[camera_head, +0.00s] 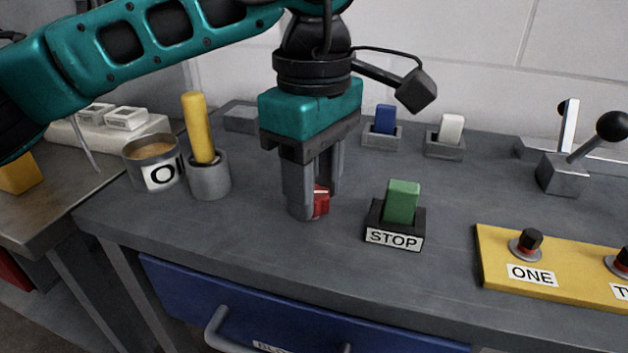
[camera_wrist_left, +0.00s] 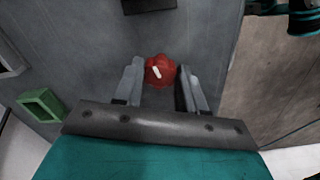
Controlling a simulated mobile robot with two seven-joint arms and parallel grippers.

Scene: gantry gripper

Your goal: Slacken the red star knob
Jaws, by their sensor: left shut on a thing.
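The red star knob (camera_head: 321,201) sits on the grey bench top, partly hidden by a gripper finger in the head view. In the left wrist view the red star knob (camera_wrist_left: 160,70) shows from above, with a white pointer mark on it. My left gripper (camera_head: 315,195) points straight down over the knob, its fingers on either side of it and shut on it. In the left wrist view the left gripper (camera_wrist_left: 160,78) has the knob between its fingertips. My right gripper is not in view.
A green switch (camera_head: 402,202) labelled STOP stands just right of the knob. A yellow handle (camera_head: 198,125) in a grey holder and a can (camera_head: 153,160) stand to the left. Blue and white switches are behind. A yellow panel (camera_head: 500,270) is at right.

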